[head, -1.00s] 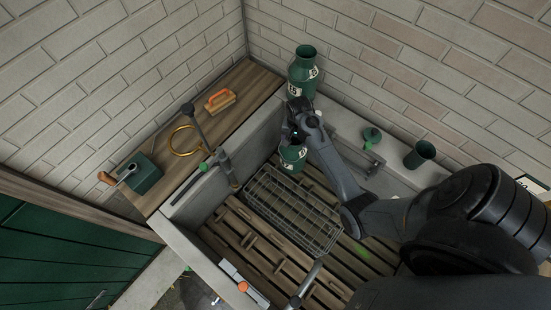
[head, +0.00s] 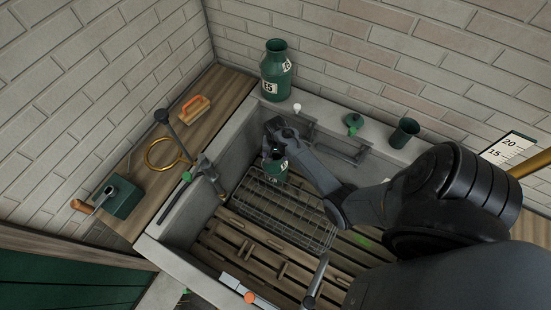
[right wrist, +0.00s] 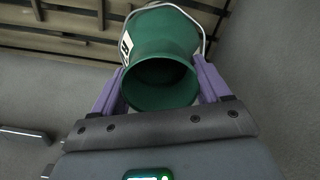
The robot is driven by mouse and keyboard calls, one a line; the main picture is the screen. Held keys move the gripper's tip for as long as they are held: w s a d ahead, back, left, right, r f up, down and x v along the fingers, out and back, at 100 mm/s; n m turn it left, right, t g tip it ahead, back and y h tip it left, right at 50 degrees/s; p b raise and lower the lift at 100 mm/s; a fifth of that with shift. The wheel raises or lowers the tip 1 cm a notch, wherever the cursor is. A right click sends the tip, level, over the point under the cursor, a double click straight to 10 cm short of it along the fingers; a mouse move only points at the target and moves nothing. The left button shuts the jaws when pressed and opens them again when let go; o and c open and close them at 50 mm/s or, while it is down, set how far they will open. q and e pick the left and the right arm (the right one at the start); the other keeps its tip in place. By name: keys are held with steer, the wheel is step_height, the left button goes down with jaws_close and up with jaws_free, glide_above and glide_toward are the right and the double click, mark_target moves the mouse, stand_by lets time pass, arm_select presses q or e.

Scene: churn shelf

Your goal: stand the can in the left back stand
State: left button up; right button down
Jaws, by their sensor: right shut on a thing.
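A small green can (head: 277,172) with a pale label hangs in my right gripper (head: 272,152), over the back left part of the sink. In the right wrist view the can (right wrist: 160,82) shows its open round mouth and a wire bail. The purple fingers of my right gripper (right wrist: 160,95) close on both sides of its neck. A wire rack (head: 290,215) lies on the slatted floor just in front of and below the can. Grey frames (head: 345,157) are along the sink's back wall; I cannot tell which thing is the left back stand. My left gripper is not in view.
A large green churn (head: 276,75) stands on the back left ledge. A green cup (head: 404,132) and a small green funnel-like piece (head: 354,122) stand on the back ledge. A tap (head: 207,172) rises at the sink's left. A wooden counter (head: 220,97) holds a brush (head: 196,108).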

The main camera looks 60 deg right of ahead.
steer(key=shift+f+b, duration=0.3)
steer(key=shift+f, duration=1.25)
steer(key=shift+f, duration=0.1)
jaws_free()
